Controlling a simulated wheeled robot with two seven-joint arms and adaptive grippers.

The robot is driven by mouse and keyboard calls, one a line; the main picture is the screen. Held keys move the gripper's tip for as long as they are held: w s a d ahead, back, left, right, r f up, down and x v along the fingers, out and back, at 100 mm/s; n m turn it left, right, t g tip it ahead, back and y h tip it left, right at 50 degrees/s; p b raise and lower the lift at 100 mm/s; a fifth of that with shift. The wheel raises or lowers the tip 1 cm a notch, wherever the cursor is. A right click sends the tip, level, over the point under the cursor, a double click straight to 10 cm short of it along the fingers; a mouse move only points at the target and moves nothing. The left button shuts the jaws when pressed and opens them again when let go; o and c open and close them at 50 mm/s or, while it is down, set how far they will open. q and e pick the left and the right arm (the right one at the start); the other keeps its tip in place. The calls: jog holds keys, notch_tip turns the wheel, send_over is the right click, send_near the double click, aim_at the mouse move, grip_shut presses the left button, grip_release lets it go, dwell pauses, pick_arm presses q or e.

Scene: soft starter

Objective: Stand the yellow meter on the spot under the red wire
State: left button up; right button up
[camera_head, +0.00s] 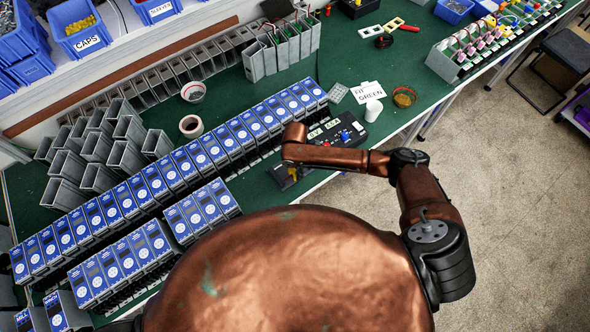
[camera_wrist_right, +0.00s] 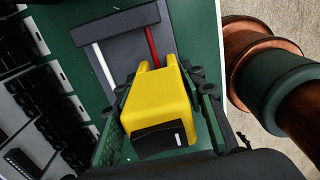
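The yellow meter (camera_wrist_right: 160,95) sits between the two fingers of my right gripper (camera_wrist_right: 162,122) in the right wrist view, with its black end toward the camera. The fingers flank it closely on both sides, and the grip looks closed on it. Beyond it, a red wire (camera_wrist_right: 152,45) and a white wire (camera_wrist_right: 103,66) lie along a dark grey plate (camera_wrist_right: 125,45). The red wire's near end is close to the meter's far end. In the head view my right gripper (camera_head: 288,174) is over the bench's front edge, and the meter is not clearly visible. My left gripper is out of view.
Rows of blue-fronted units (camera_head: 190,165) stand left of the right gripper on the green bench (camera_head: 345,65). A black box with displays (camera_head: 337,130), a white cup (camera_head: 373,111) and a "FIT GREEN" card (camera_head: 367,93) are just beyond it.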

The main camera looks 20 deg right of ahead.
jog(key=o, duration=0.4)
notch_tip(320, 180, up, 12)
dwell(0.6)
jog(key=shift+a, duration=0.1)
dwell(0.4)
